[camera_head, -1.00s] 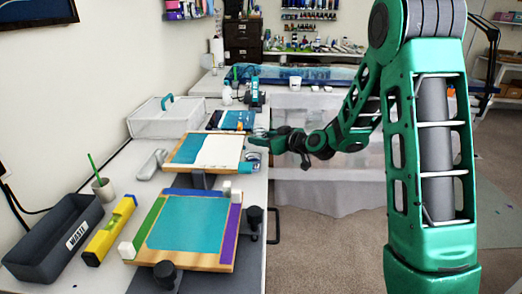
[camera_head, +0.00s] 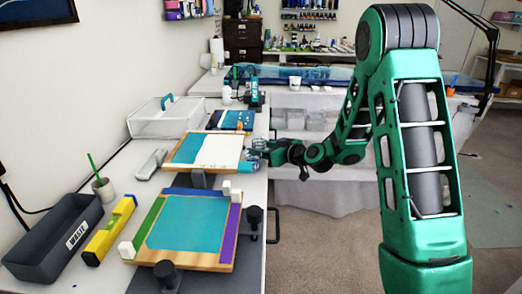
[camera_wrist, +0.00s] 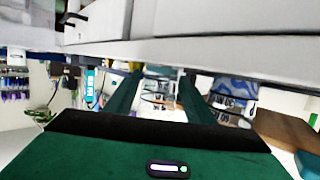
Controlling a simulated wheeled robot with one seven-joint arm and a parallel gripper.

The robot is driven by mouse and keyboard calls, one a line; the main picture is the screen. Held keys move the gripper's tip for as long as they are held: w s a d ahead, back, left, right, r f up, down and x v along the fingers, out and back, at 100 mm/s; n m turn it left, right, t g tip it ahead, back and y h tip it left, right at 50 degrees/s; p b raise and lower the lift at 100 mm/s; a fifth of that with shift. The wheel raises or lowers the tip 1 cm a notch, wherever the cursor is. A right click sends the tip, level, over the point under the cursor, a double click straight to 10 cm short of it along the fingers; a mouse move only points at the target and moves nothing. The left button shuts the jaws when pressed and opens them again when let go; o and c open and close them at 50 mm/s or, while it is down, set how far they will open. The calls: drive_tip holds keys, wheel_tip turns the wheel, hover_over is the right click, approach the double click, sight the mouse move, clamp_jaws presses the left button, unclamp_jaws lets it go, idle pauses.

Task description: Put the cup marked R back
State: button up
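My gripper (camera_head: 268,149) is at the table's right edge, beside the tilted board with the white sheet. In the wrist view its two fingers (camera_wrist: 160,88) stand on either side of a clear measuring cup (camera_wrist: 160,98), which they appear to hold. This cup also shows at the gripper's tip in the head view (camera_head: 259,144). A second cup (camera_wrist: 234,93), with blue contents and printed measuring marks, is just to the right in the wrist view. It shows small and partly hidden by the board in the head view (camera_head: 252,155). I cannot read an R on either cup.
The tilted board (camera_head: 184,163) is close left of the gripper. A second board with a teal panel (camera_head: 188,222) is nearer. A grey waste bin (camera_head: 58,238), a yellow level (camera_head: 108,231) and a clear box (camera_head: 165,119) stand on the left. Floor lies right of the table.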

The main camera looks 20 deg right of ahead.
drive_tip(key=shift+d+r, duration=0.1)
drive_tip(key=shift+r, duration=0.1)
drive_tip(key=s+d+r+m+g+h, duration=0.1)
drive_tip(key=s+d+m+g, duration=0.3)
drive_tip(key=s, duration=1.2)
drive_tip(key=s+d+r+m+g+h, duration=0.1)
drive_tip(key=s+d+m+g+h, duration=0.2)
drive_tip(key=s+d, duration=0.5)
drive_tip(key=s+d+r+m+g+h, duration=0.2)
drive_tip(key=s+d+m+g, duration=0.3)
drive_tip(key=s, duration=2)
drive_tip(key=shift+s+d+g, duration=0.2)
drive_tip(key=shift+d+g, duration=0.2)
drive_tip(key=shift+g, duration=0.2)
